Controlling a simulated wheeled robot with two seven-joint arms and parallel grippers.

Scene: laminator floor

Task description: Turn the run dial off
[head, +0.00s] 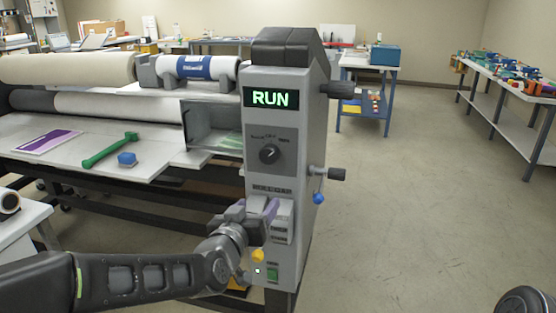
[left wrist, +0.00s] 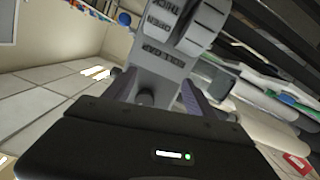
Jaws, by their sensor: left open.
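The run dial (head: 269,154) is a dark round knob on the grey front of the laminator's control column (head: 310,145). Above it a lit display (head: 270,98) reads RUN in green. My left gripper (head: 256,209) is open in front of the column, below the dial and beside the lower levers. In the left wrist view the open fingers (left wrist: 160,98) point at the column, which appears upside down. A dark round shape shows between them, partly hidden by the gripper body; I cannot tell whether it is the dial.
Grey levers (head: 281,222) sit below the dial, with a yellow knob (head: 258,256) and green switch (head: 272,274) lower down. Dark handles and a blue ball knob (head: 318,198) stick out at the right. A green tool (head: 110,151) lies on the feed table. The floor to the right is clear.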

